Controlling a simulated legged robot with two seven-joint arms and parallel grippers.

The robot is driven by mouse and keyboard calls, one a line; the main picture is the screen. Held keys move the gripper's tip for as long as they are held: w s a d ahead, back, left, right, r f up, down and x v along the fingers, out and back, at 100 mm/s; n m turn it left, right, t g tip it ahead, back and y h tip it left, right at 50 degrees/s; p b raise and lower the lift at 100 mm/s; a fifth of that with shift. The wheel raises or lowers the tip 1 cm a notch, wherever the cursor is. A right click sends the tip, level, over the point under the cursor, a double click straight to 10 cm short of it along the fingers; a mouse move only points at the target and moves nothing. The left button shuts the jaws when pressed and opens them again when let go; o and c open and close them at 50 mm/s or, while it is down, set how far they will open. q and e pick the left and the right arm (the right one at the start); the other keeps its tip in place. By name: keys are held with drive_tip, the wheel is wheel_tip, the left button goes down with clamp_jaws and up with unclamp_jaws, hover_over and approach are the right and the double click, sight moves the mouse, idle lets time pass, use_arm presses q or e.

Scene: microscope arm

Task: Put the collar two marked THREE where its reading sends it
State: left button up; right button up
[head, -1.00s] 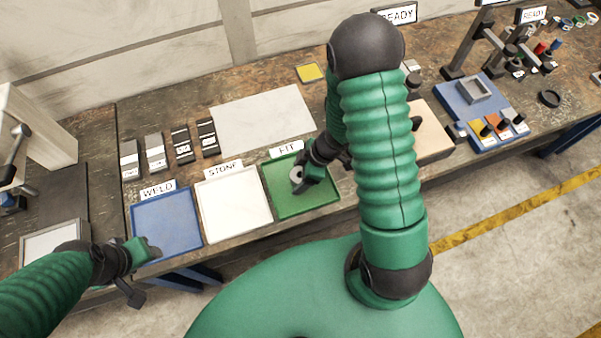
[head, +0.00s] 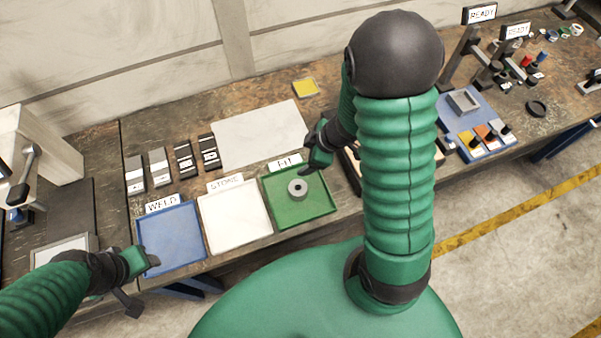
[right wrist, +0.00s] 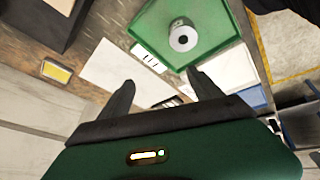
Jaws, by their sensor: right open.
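A grey ring-shaped collar (head: 297,189) lies in the green tray (head: 318,206) labelled FIT. Its marking cannot be read. It also shows in the right wrist view (right wrist: 183,37), inside the green tray (right wrist: 222,52).
The white STONE tray (head: 245,232) and the WELD tray are empty. Several dark and grey labelled blocks (head: 184,160) stand behind them. A pale sheet (head: 255,135) and a small yellow tray (head: 306,88) lie farther back. A blue fixture board (head: 480,120) stands at the right.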

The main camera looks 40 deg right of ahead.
wheel_tip(320, 180, up, 6)
drive_tip(key=a+m+h, duration=0.2)
drive_tip(key=m+h, duration=0.2)
drive_tip(key=m, duration=0.2)
drive_tip(key=s+a+f+m+g+y+b, duration=0.1)
drive_tip(key=s+a+m+b, duration=0.1)
drive_tip(key=s+a, duration=0.4)
drive_tip(key=shift+a+f+m+g+y+b, duration=0.2)
drive_tip(key=shift+a+m+g+y+b, duration=0.15)
drive_tip(key=shift+m, duration=0.25)
